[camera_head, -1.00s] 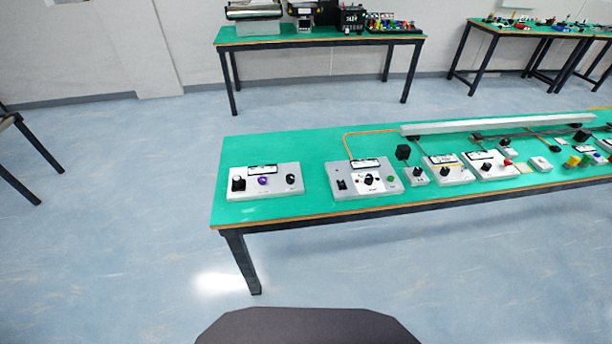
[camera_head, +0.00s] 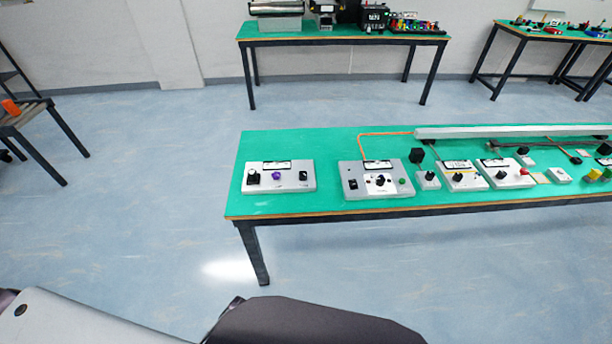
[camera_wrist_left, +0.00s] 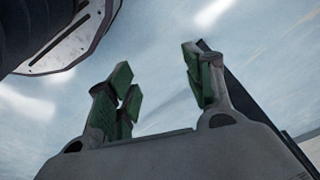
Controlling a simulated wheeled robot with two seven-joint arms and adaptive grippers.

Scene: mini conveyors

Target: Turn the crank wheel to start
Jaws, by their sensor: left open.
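I cannot make out a crank wheel for certain in either view. The back table (camera_head: 330,38) carries conveyor-like machines, among them a pale one (camera_head: 275,15) and a dark boxy one (camera_head: 374,17); they are small and cut by the top edge. My left gripper (camera_wrist_left: 160,76) shows in the left wrist view, with its green-padded fingers apart and nothing between them, over blue floor. My right gripper is not in view.
A nearer green table (camera_head: 330,143) holds several grey control boxes, one with a purple knob (camera_head: 277,175). A dark stand with an orange item (camera_head: 11,107) is at the left. More tables (camera_head: 560,33) stand at the back right. Open blue floor (camera_head: 150,160) lies between.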

